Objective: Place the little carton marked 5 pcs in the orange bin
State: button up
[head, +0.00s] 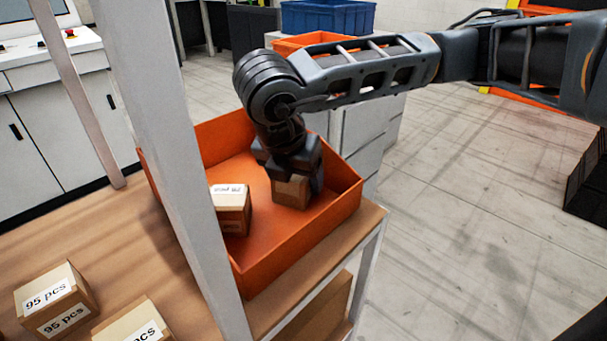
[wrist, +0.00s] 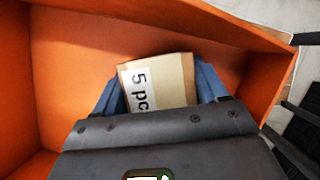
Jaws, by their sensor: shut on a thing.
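The little carton marked 5 pcs (wrist: 158,84) is between the fingers of my gripper (head: 294,185), down inside the orange bin (head: 285,245). In the wrist view its label reads "5 pc", with the rest cut off by my gripper. In the head view the same carton (head: 291,192) shows below my fingers, near the bin's right side. I cannot tell whether it touches the bin floor. My gripper (wrist: 155,95) is shut on it.
Another labelled carton (head: 231,212) sits in the bin, left of my gripper. Cartons marked 95 pcs (head: 57,300) stand on the wooden table (head: 110,230). A grey post (head: 180,150) rises in front of the bin. A blue crate (head: 328,17) is behind.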

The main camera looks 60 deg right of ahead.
dwell(0.3)
jog(key=o, duration=1.1)
jog(key=shift+o, duration=0.2)
jog(key=p+v, duration=0.1)
jog(key=v, duration=1.1)
jog(key=shift+p, duration=0.3)
